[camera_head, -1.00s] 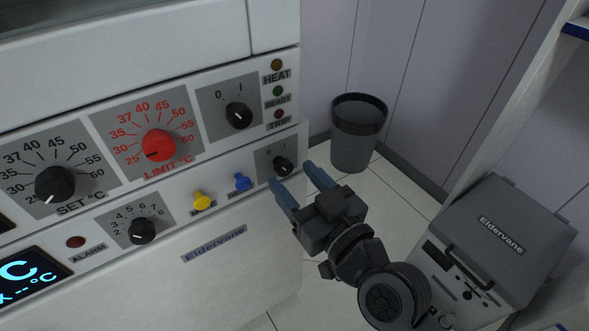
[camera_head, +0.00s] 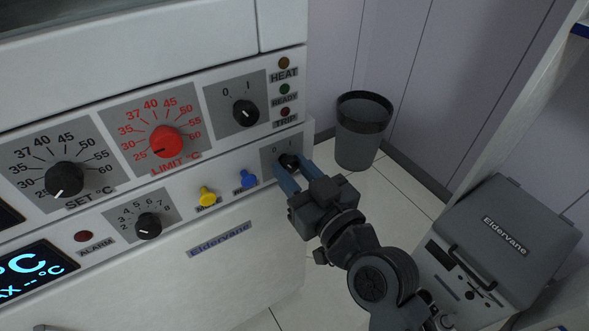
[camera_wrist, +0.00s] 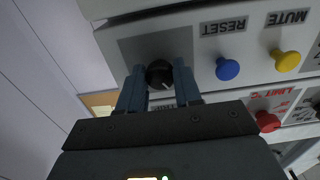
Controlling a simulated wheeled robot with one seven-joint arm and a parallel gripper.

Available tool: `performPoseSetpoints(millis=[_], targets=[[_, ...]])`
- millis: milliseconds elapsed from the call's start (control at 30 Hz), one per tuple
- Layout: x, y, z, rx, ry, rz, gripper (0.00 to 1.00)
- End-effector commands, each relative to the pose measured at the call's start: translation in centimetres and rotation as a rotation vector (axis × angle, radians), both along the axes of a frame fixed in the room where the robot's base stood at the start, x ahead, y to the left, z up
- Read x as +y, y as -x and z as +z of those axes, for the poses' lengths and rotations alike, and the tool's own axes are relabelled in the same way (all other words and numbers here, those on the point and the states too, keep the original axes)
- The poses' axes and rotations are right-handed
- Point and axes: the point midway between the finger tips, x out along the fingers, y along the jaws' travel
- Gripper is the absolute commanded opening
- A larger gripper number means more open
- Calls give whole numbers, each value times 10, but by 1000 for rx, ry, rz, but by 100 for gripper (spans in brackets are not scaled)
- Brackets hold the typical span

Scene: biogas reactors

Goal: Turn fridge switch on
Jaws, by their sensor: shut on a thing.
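The fridge switch is a black rotary knob (camera_head: 288,161) on a grey plate marked 0 and 1, at the lower right of the white appliance panel. My gripper (camera_head: 287,170) reaches it from the lower right, its blue fingers on either side of the knob. In the wrist view the knob (camera_wrist: 159,74) sits between the two fingertips (camera_wrist: 158,80), which are shut on it. A small white pointer mark shows on the knob there. In the head view the fingers hide part of the knob, so its pointer cannot be read.
Left of the switch are a blue button (camera_head: 248,179), a yellow button (camera_head: 207,196) and a small dial (camera_head: 148,226). Above are another 0/1 knob (camera_head: 246,113) and a red limit dial (camera_head: 166,142). A dark bin (camera_head: 361,130) and a grey Eldervane case (camera_head: 492,245) stand to the right.

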Motion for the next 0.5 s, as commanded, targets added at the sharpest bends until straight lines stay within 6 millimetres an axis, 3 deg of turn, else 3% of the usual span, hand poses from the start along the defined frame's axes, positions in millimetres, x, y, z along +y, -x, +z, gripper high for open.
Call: performPoseSetpoints(millis=[100,500], targets=[[0,0,0,0,0,0,3],[0,0,0,45,-65,0,3]])
